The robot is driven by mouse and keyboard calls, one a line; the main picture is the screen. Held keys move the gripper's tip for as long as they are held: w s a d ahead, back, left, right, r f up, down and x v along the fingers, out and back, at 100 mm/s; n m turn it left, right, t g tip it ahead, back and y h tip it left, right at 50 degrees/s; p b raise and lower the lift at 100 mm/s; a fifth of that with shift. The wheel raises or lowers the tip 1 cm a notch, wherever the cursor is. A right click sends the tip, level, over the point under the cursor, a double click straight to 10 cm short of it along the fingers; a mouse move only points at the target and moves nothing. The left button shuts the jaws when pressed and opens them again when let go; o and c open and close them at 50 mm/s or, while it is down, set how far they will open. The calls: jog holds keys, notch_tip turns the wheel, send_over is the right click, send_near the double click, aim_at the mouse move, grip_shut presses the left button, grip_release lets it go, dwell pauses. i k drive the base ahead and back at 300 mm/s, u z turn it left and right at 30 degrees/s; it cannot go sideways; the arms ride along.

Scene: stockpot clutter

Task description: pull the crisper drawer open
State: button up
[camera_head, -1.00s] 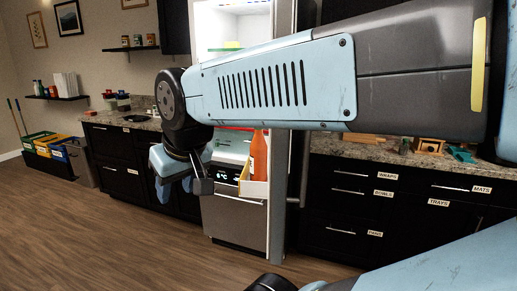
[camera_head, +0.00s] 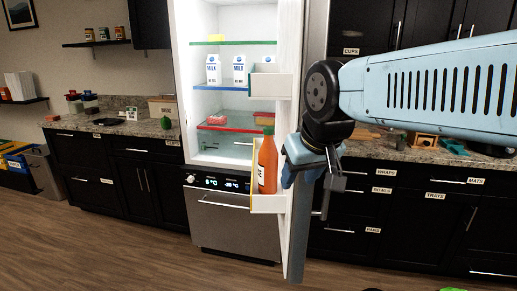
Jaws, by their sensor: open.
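The fridge stands open, and its white crisper drawer (camera_head: 222,146) sits at the bottom of the compartment below a red-edged shelf. The crisper looks shut; its right part is hidden by the door bins and an orange bottle. My gripper (camera_head: 300,177) is open and empty, pointing down. It is to the right of the crisper, overlapping the open fridge door (camera_head: 290,230) in the picture and apart from the drawer. Its fingertips are small and partly unclear.
The open door's lower bin (camera_head: 268,204) holds the orange bottle (camera_head: 267,162) in front of the compartment's right side. Milk cartons (camera_head: 213,69) stand on a shelf above. A steel lower drawer (camera_head: 235,235) is shut. Floor at front left is clear.

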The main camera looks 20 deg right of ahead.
aim_at(239, 143)
jog(key=z, duration=0.6)
jog(key=k, duration=0.95)
jog(key=u, duration=0.7)
jog(key=i, duration=1.7)
